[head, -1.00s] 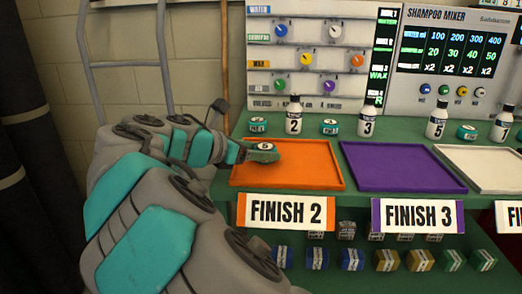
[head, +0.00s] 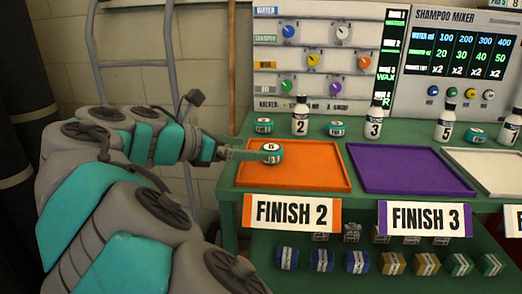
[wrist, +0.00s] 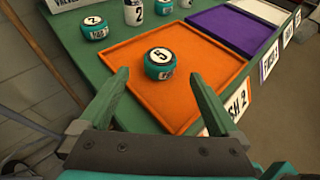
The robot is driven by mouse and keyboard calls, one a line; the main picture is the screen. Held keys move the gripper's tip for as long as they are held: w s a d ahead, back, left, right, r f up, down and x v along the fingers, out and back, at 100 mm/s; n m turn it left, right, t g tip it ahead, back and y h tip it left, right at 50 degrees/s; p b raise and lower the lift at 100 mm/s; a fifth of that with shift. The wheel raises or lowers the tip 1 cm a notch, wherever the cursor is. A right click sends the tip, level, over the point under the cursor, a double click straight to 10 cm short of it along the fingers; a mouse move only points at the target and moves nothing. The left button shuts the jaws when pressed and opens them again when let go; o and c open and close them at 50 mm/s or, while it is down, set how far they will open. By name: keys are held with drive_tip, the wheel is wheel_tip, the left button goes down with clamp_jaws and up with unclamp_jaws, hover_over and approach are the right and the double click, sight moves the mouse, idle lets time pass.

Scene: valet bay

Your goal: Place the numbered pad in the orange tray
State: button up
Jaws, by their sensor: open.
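The numbered pad (head: 271,153) is a round teal puck with a white top. In the wrist view its top reads 5 (wrist: 159,62). It rests in the orange tray (head: 315,178), toward the back left in the head view. The tray also fills the middle of the wrist view (wrist: 170,101). My gripper (wrist: 153,88) is open, its two green fingers apart, with the pad beyond the fingertips and between their lines. In the head view my gripper (head: 240,154) is at the tray's left edge, close to the pad; any contact is hard to tell there.
A purple tray (head: 410,170) and a white tray (head: 490,170) stand to the right. Numbered bottles (head: 300,117) and other teal pads (head: 264,126) line the back of the green counter. Coloured blocks (head: 358,262) sit on a shelf below. The orange tray's right side is clear.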

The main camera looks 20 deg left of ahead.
drive_tip(key=shift+v, duration=2.6)
